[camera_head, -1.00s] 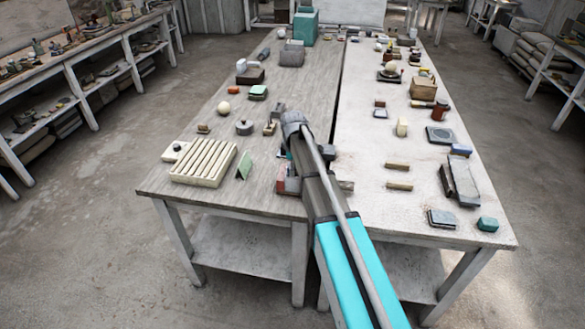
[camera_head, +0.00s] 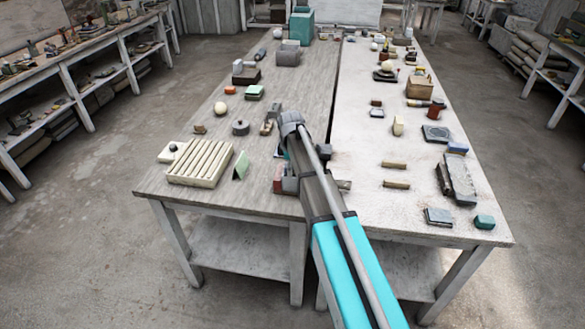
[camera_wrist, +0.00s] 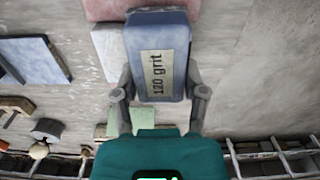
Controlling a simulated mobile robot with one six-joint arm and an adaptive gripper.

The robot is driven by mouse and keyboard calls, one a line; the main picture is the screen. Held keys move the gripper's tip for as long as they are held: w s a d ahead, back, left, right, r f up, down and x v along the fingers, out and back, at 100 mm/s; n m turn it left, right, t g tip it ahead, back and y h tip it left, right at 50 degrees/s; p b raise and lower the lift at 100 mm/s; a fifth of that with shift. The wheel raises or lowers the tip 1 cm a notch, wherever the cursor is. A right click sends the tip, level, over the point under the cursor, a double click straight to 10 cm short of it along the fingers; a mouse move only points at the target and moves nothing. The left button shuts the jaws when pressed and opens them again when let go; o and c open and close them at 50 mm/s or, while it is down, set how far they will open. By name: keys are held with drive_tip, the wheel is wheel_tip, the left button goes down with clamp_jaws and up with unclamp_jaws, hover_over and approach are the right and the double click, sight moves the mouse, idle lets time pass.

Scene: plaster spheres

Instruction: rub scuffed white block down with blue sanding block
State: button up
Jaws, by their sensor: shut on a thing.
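My gripper (camera_wrist: 158,93) is shut on the blue sanding block (camera_wrist: 160,35), which bears a "120 grit" label facing the wrist camera. A pale white block (camera_wrist: 108,48) shows in the wrist view just left of the blue block and partly behind it. I cannot tell whether the two touch, and scuffs are not clear at this size. In the head view my arm covers most of the gripper and what it holds, near the front middle of the left table.
A pinkish slab (camera_wrist: 105,9) lies beyond the blue block. A blue-grey slab (camera_wrist: 30,60) lies to the left. In the head view a slatted cream rack (camera_head: 200,162) and a green wedge (camera_head: 240,166) stand left of my arm. Small wooden bars (camera_head: 396,185) lie to the right.

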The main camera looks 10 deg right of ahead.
drive_tip(key=shift+w+a, duration=0.25)
drive_tip(key=shift+a, duration=0.35)
drive_tip(key=shift+a, duration=0.1)
drive_tip(key=shift+w+a, duration=0.25)
drive_tip(key=shift+a, duration=0.65)
drive_tip(key=shift+s+d, duration=0.25)
drive_tip(key=shift+d, duration=0.75)
drive_tip(key=shift+d, duration=0.1)
drive_tip(key=shift+s+d, duration=0.2)
drive_tip(key=shift+d, duration=0.3)
drive_tip(key=shift+s+d, duration=0.15)
drive_tip(key=shift+d, duration=0.3)
